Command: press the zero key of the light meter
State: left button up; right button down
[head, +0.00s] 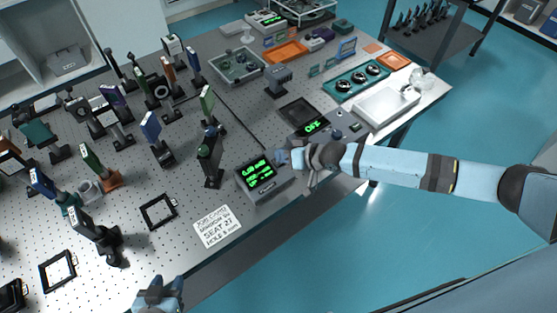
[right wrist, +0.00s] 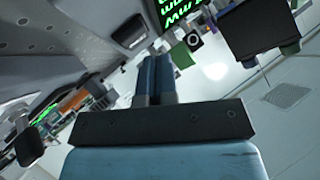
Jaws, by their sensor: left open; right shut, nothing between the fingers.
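The light meter (head: 277,187) is a dark grey box with a lit green display, near the front edge of the optical table. Part of its green display also shows at the top of the right wrist view (right wrist: 183,14), with "mW" readable. The zero key cannot be made out in either view. My right gripper (head: 283,157) is shut and empty, its fingertips close to the meter's upper right corner. Whether they touch it I cannot tell. The shut fingers show side by side in the right wrist view (right wrist: 155,78). My left gripper (head: 160,288) is open near the table's front edge, away from the meter.
A printed card (head: 217,227) lies left of the meter, and a dark post-mounted holder (head: 211,160) stands close behind it. A device with a green "OFF" display (head: 312,127) is to the right. Many mounted optics crowd the left side of the table (head: 185,250).

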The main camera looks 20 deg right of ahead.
jog(key=shift+f, duration=0.15)
jog(key=shift+w+f+b, duration=0.1)
jog(key=shift+f+b, duration=0.2)
jog(key=shift+b, duration=0.15)
jog(key=shift+f, duration=0.15)
dwell(0.5)
jog(key=shift+w+a+f+b, duration=0.1)
jog(key=shift+f+b, duration=0.15)
jog(key=shift+b, duration=0.2)
dwell(0.4)
jog(key=shift+r+p, duration=0.8)
jog(key=shift+p, duration=0.05)
jog(key=shift+s, duration=0.2)
